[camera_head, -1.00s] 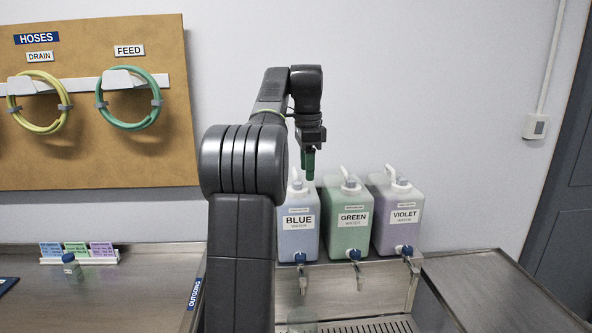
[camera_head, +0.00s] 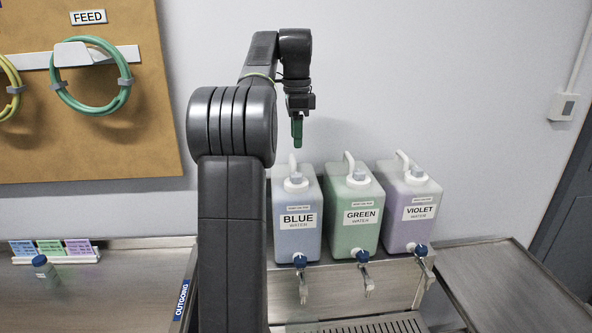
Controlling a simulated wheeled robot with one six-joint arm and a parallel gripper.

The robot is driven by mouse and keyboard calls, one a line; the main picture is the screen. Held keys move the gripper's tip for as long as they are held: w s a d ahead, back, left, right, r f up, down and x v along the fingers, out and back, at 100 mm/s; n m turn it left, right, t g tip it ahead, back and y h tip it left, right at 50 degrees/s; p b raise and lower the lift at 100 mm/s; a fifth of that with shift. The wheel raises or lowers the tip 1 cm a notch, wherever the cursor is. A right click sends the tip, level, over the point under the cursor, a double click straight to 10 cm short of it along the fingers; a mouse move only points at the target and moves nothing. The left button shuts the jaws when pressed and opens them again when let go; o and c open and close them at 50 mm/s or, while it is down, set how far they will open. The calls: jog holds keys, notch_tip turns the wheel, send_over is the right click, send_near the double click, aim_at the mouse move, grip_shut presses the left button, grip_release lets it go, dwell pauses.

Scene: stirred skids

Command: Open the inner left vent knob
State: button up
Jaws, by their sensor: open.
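Three jugs stand in a row on a metal stand: the blue water jug (camera_head: 297,245), the green water jug (camera_head: 362,240) and the violet water jug (camera_head: 410,232). Each has a pale cap or vent knob on top: on the blue jug (camera_head: 296,180), the green jug (camera_head: 358,177) and the violet jug (camera_head: 417,173). I cannot tell from here whether any is turned open. My gripper (camera_head: 297,142) points down with green fingers, open and empty, and appears above the blue jug's top in the picture. My arm hides the area left of the blue jug.
Blue-handled taps (camera_head: 362,257) hang at the jugs' front, above a slotted drip tray (camera_head: 385,325). A small blue-capped bottle (camera_head: 42,268) and a card rack (camera_head: 55,252) are on the left bench. The right bench (camera_head: 500,275) is bare. Hoses hang on a brown board (camera_head: 140,140).

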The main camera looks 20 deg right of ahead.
aim_at(296, 174)
notch_tip(296, 174, down, 11)
dwell(0.4)
jog(key=c, duration=1)
